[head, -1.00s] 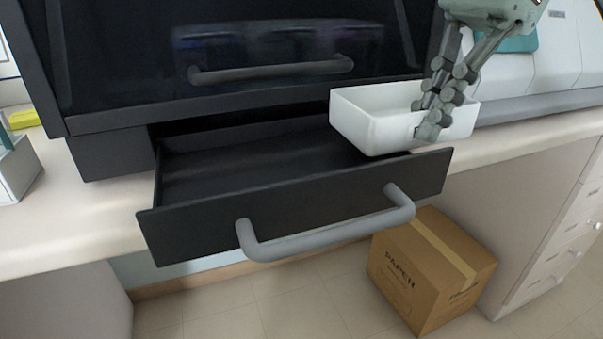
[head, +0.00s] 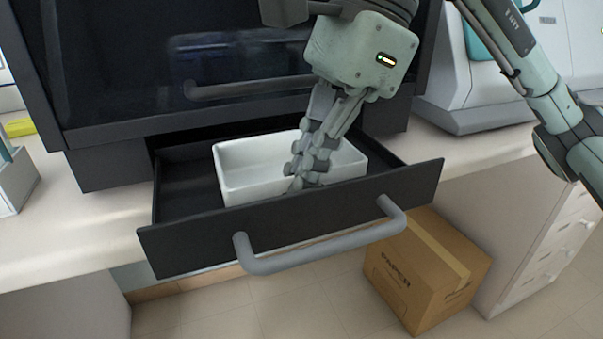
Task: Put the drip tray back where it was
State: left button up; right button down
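The white drip tray (head: 240,157) is inside the open black drawer (head: 180,192), upright, in its middle to right part. The drawer's front panel hides the tray's lower edge, so I cannot tell whether it rests on the drawer floor. My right gripper (head: 303,172) reaches down from above, its fingers closed on the tray's front wall. My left gripper is not in view.
The drawer sits under a dark cabinet (head: 240,70) and has a grey bar handle (head: 320,243) in front. A cardboard box (head: 425,270) stands on the floor below right. Counter to the right is clear, beside a white machine (head: 470,95).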

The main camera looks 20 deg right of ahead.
jog(key=shift+f, duration=0.15)
